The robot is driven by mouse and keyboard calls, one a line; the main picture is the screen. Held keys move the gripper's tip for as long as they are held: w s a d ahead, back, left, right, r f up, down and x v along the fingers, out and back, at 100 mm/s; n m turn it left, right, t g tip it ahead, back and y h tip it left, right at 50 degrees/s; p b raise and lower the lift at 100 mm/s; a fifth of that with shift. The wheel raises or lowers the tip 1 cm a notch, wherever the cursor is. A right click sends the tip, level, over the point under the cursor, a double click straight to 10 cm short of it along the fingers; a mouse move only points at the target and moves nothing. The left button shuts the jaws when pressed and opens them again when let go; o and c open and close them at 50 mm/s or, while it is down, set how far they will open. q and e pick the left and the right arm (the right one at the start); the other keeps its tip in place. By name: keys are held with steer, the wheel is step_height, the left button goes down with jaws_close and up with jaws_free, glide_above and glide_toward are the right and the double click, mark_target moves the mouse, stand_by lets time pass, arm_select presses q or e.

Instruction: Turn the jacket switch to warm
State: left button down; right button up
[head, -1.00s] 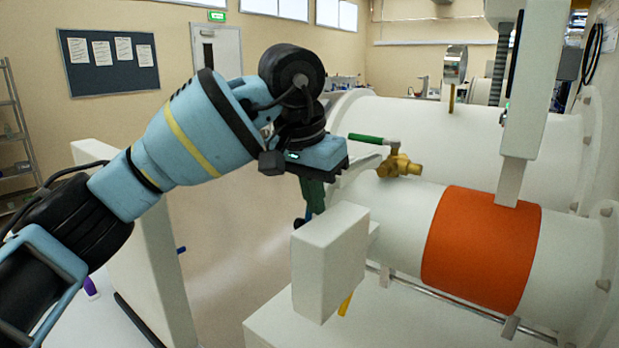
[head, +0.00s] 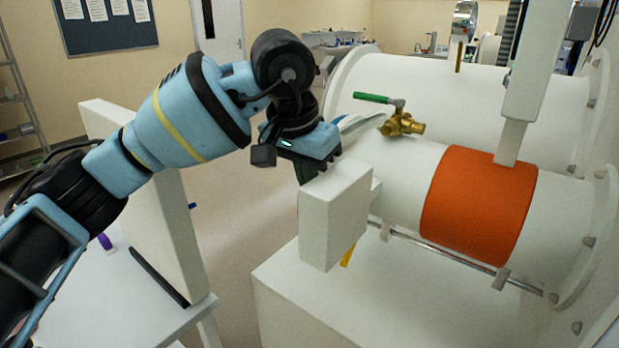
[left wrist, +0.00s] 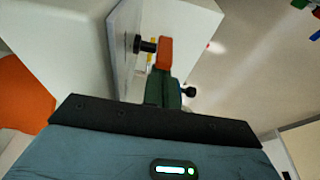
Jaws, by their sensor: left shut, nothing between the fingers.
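A white box (head: 335,215) stands in front of the orange jacket (head: 480,205), which wraps a white cylinder. In the left wrist view the box's edge-on face (left wrist: 126,45) carries a black knob (left wrist: 143,45) on a short stem. My left gripper (left wrist: 165,70) is shut and empty. Its green fingers end at an orange-red piece beside the knob; I cannot tell if that piece is a fingertip or touches the knob. In the head view the box partly hides the fingers. The switch's setting cannot be read. My right gripper is not in view.
A brass valve with a green handle (head: 379,98) sits on the cylinder behind my left wrist. A white upright panel (head: 150,205) stands at left. A metal rail (head: 450,255) runs below the cylinder. Open floor lies between panel and box.

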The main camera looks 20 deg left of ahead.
arm_select(q)
steer(key=shift+s+a+t+h, duration=0.2)
steer(key=shift+s+t+h, duration=0.1)
steer(key=shift+s+t, duration=0.35)
steer(key=shift+w, duration=0.15)
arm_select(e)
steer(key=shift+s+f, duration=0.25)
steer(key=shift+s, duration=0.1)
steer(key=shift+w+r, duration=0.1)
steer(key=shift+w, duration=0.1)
arm_select(q)
steer(key=shift+w+d, duration=0.1)
steer(key=shift+w, duration=0.05)
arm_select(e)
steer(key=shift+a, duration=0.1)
arm_select(q)
steer(key=shift+w+d+f+b, duration=0.25)
steer(key=shift+w+b, duration=0.15)
steer(key=shift+w, duration=0.2)
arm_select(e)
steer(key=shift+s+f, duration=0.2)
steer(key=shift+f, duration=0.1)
